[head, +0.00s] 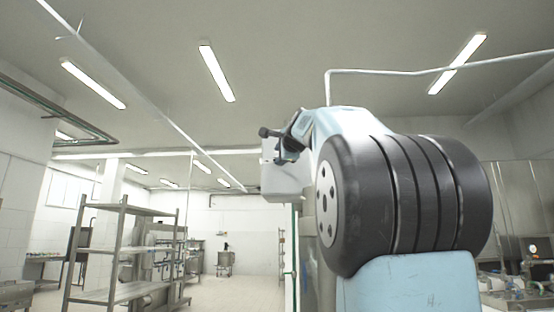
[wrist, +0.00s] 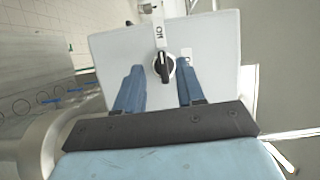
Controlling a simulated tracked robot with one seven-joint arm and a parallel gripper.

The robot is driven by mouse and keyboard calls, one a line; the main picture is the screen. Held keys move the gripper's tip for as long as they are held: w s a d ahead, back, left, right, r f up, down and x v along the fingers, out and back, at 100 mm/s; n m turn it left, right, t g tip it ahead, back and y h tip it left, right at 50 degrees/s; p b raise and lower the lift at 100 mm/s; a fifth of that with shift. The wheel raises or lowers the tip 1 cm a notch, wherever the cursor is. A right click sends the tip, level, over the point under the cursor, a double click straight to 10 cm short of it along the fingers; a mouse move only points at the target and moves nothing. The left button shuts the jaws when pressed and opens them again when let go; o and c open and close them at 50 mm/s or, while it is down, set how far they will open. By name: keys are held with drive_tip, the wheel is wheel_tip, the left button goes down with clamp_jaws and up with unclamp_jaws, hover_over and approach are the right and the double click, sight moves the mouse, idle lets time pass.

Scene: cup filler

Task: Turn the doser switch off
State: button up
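The doser switch (wrist: 163,67) is a black rotary knob on the face of a pale grey box in the wrist view. Its handle stands nearly upright in the picture, with its upper end toward the ON label (wrist: 159,32). A second small label (wrist: 187,54) sits to the right, its text unreadable. My gripper (wrist: 159,66) is open, with one blue finger on each side of the knob and a gap on both sides. I cannot tell the depth between fingertips and box. In the head view the pale box (head: 283,181) shows beside my arm, which hides much of it.
A metal shelf rack (head: 122,250) stands at the left in the head view. Metal equipment (head: 530,275) is at the lower right. Open floor (head: 235,292) lies between the rack and my arm. A tiled surface shows at the wrist view's upper left.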

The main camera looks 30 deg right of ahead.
drive_tip(key=v, duration=0.8)
drive_tip(key=shift+s, duration=0.25)
drive_tip(key=s+a+f+n+g+y, duration=0.1)
drive_tip(key=s+a+f+n+g, duration=0.2)
drive_tip(key=f, duration=0.6)
drive_tip(key=a+f+n+g+y, duration=0.1)
drive_tip(key=a+f+n, duration=0.35)
drive_tip(key=f, duration=0.45)
drive_tip(key=s+a+f+n+g+y, duration=0.2)
drive_tip(key=a+f, duration=0.2)
drive_tip(key=f, duration=0.5)
drive_tip(key=s+a+f+n+g, duration=0.2)
drive_tip(key=s+f, duration=0.3)
drive_tip(key=f, duration=0.4)
drive_tip(key=s+a+f+n+g, duration=0.2)
drive_tip(key=s+f+n, duration=0.3)
drive_tip(key=f, duration=0.5)
drive_tip(key=s+a+f+n+g, duration=0.1)
drive_tip(key=s+f+n+g, duration=0.1)
drive_tip(key=s+f, duration=0.4)
wheel_tip(320, 180, down, 4)
drive_tip(key=shift+s+a+r+n, duration=0.1)
drive_tip(key=shift+s+a+n, duration=0.25)
drive_tip(key=shift+n, duration=0.5)
drive_tip(key=shift+w, duration=0.1)
